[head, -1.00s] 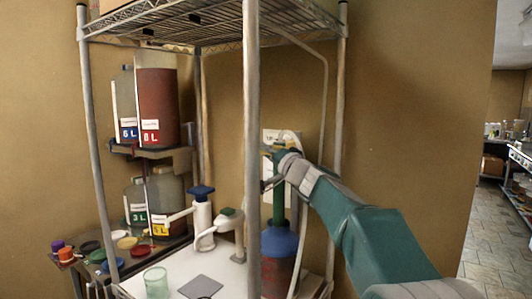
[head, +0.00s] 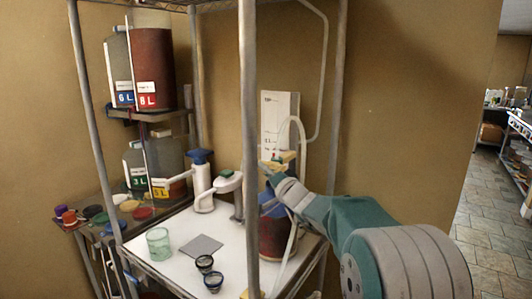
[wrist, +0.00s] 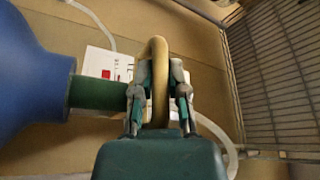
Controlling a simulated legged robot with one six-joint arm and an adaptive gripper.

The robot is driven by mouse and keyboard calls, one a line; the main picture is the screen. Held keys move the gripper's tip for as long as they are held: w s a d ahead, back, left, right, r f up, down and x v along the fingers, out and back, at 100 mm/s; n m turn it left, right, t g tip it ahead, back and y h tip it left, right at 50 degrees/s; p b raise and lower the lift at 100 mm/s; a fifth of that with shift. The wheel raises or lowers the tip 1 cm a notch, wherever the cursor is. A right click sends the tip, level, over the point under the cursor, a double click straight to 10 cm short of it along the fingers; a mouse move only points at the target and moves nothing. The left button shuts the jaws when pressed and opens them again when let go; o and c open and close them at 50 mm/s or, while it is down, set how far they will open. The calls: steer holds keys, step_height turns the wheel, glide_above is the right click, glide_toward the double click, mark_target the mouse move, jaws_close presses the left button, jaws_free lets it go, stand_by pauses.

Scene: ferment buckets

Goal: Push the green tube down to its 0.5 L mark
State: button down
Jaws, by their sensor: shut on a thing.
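The green tube (wrist: 98,94) stands in the blue top (wrist: 30,72) of a dark red vessel (head: 270,242); in the head view the blue top (head: 270,208) is partly behind a shelf post and my gripper. A short length of tube shows above the blue top in the wrist view. My gripper (head: 272,170) is at the tube's upper end, close above the blue top. In the wrist view my gripper (wrist: 158,92) is shut on the tan curved piece (wrist: 158,60) at that end. I cannot read any volume mark on the tube.
A shelf post (head: 249,150) stands in front of the vessel. A white hose (head: 302,150) loops beside it. A white card (head: 280,118) is on the wall behind. A pump bottle (head: 200,180), a green cup (head: 158,243) and a grey square (head: 202,246) stand left on the white shelf.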

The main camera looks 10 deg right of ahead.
steer(key=shift+a+f, duration=0.25)
steer(key=shift+f, duration=0.25)
steer(key=c, duration=0.6)
jaws_free()
steer(key=shift+a, duration=0.15)
steer(key=shift+c, duration=0.2)
steer(key=shift+w+a, duration=0.1)
steer(key=shift+a, duration=0.05)
steer(key=shift+s+d, duration=0.2)
steer(key=shift+d, duration=0.15)
steer(key=v, duration=1.1)
steer(key=shift+s+f, duration=0.2)
steer(key=shift+f, duration=0.05)
